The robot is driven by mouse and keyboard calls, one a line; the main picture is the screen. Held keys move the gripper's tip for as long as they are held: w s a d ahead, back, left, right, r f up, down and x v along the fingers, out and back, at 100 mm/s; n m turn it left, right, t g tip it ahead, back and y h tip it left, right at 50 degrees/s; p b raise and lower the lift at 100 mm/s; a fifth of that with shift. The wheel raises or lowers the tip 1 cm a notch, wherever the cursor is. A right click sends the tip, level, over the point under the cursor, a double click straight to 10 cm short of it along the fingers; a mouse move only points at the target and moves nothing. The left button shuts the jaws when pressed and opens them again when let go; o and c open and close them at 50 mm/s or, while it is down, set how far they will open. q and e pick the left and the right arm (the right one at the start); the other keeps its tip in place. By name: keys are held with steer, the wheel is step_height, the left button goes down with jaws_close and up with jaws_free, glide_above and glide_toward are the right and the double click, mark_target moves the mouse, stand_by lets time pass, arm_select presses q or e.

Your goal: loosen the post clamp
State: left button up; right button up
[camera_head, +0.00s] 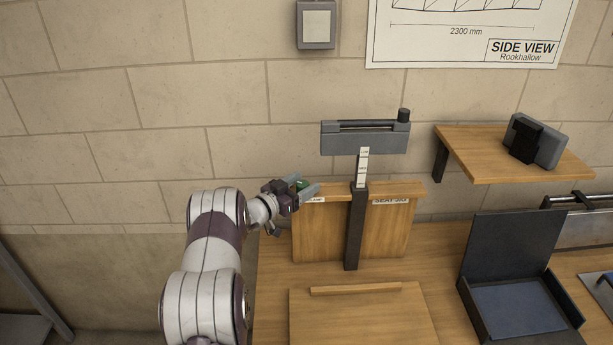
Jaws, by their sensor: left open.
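A dark upright post (355,230) with a white marked scale (363,166) at its top stands against a wooden panel (385,235). My left gripper (305,186) is at the panel's top left corner, left of the post. Its jaws are open, with a small green part (303,183) showing between the fingers; I cannot tell whether they touch it. A partly hidden label (315,199) just below the fingers seems to end in "AMP". A grey bar-shaped head (365,138) with a black knob (403,115) is above the post. My right gripper is out of view.
A label (390,201) is on the panel's right. A sloped wooden board (360,320) lies in front. An open dark case (515,270) stands on the bench at right. A wooden shelf (480,150) holds a dark device (535,142). A stone wall is behind.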

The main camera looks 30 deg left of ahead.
arm_select(q)
steer(key=shift+w+d+r, duration=0.1)
steer(key=shift+w+d, duration=0.3)
steer(key=shift+w, duration=0.3)
steer(key=shift+a, duration=0.35)
steer(key=shift+w+d, duration=0.15)
steer(key=shift+d, duration=0.1)
steer(key=c, duration=1)
steer(key=shift+o, duration=0.2)
